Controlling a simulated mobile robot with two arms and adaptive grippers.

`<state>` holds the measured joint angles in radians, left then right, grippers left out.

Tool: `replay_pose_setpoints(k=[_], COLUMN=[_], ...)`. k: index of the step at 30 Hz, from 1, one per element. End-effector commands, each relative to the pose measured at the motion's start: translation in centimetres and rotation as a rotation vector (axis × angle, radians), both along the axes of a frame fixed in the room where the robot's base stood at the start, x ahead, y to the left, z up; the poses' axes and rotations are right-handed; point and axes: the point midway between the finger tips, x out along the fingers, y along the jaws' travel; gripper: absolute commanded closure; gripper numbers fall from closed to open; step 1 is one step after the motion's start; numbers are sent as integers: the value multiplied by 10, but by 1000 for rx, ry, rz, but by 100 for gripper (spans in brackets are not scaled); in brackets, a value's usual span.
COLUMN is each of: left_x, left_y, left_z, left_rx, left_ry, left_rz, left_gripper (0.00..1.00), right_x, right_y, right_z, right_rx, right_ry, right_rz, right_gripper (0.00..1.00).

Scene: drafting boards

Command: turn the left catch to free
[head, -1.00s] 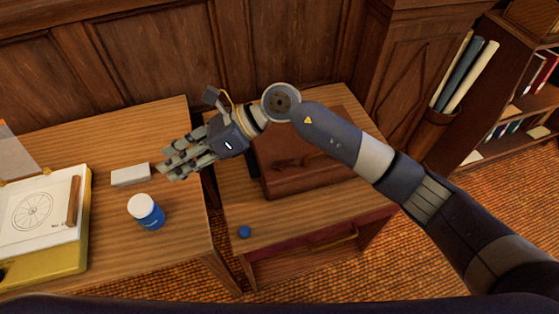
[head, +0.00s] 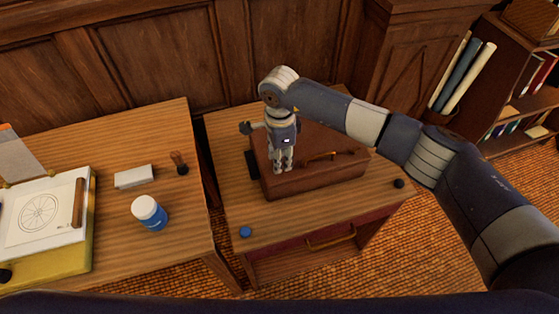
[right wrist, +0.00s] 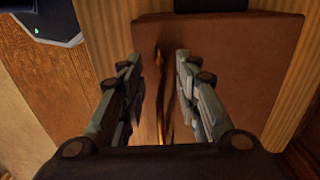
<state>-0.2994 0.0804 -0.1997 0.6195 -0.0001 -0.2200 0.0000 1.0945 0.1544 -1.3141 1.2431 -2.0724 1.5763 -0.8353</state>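A brown leather case (head: 318,178) lies on the small wooden table. Its brass handle (head: 322,156) shows just right of my right gripper (head: 284,170), which points down over the left part of the case. In the right wrist view the case (right wrist: 235,75) fills the middle. My right gripper (right wrist: 159,62) is open there, its two fingers apart, with a narrow brass piece (right wrist: 161,88) showing between them. I cannot make out the left catch for certain; the gripper covers part of that area in the head view. My left gripper is not in view.
A blue ball-like object (head: 245,232) and a dark knob (head: 399,183) sit on the small table (head: 300,215). The left desk (head: 130,245) holds a blue bottle (head: 151,215), a white block (head: 133,177), a stamp (head: 180,163) and a drawing board (head: 75,250).

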Motion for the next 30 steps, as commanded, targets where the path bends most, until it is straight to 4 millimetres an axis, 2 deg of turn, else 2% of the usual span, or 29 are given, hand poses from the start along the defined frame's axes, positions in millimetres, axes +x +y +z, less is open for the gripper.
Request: replay_pose_setpoints(k=[3, 7, 17, 18, 22, 30], left_x=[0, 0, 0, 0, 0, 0], left_y=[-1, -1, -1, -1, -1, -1], left_z=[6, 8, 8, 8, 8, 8], left_rx=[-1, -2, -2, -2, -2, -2], left_ry=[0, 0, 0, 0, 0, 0], left_rz=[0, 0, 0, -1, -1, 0], left_gripper=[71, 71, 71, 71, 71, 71], right_x=[-1, -1, 0, 0, 0, 0], right_y=[1, 1, 1, 1, 1, 1], right_z=[-17, -29, -35, -35, -35, -35], right_rx=[1, 2, 2, 2, 2, 2], right_ry=[2, 2, 0, 0, 0, 0], right_rz=[0, -1, 0, 0, 0, -2], right_gripper=[70, 70, 70, 72, 100, 100])
